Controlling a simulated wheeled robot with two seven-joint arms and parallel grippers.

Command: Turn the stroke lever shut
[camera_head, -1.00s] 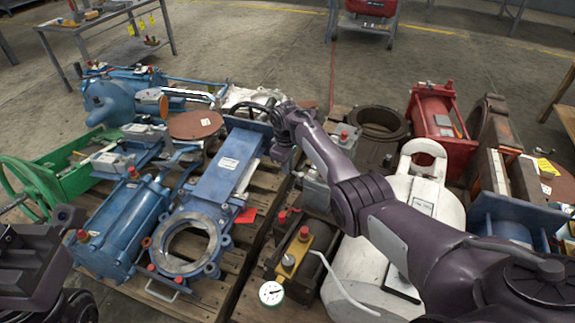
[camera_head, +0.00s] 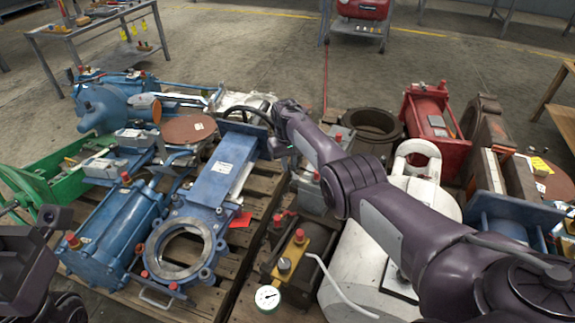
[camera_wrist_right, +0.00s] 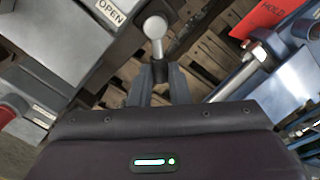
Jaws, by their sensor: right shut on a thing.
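The stroke lever shows in the right wrist view as a pale metal bar with a rounded end (camera_wrist_right: 155,28). My right gripper (camera_wrist_right: 159,78) is shut on it, with the rounded end standing out beyond the fingertips. Beside it, at left, is a grey housing (camera_wrist_right: 75,50) with a white OPEN label (camera_wrist_right: 109,11). In the head view my right gripper (camera_head: 277,149) reaches down between the blue gate valve (camera_head: 212,182) and a grey box (camera_head: 308,192). The lever cannot be made out there. My left arm shows at lower left, but its fingers are not visible.
A red tag (camera_head: 241,219) lies beside the blue valve. A yellow-topped block (camera_head: 295,250) with a gauge (camera_head: 267,298) stands in front of my right gripper. A white casting (camera_head: 363,262) lies under my right arm. Blue cylinders and a green frame (camera_head: 67,187) crowd the left.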

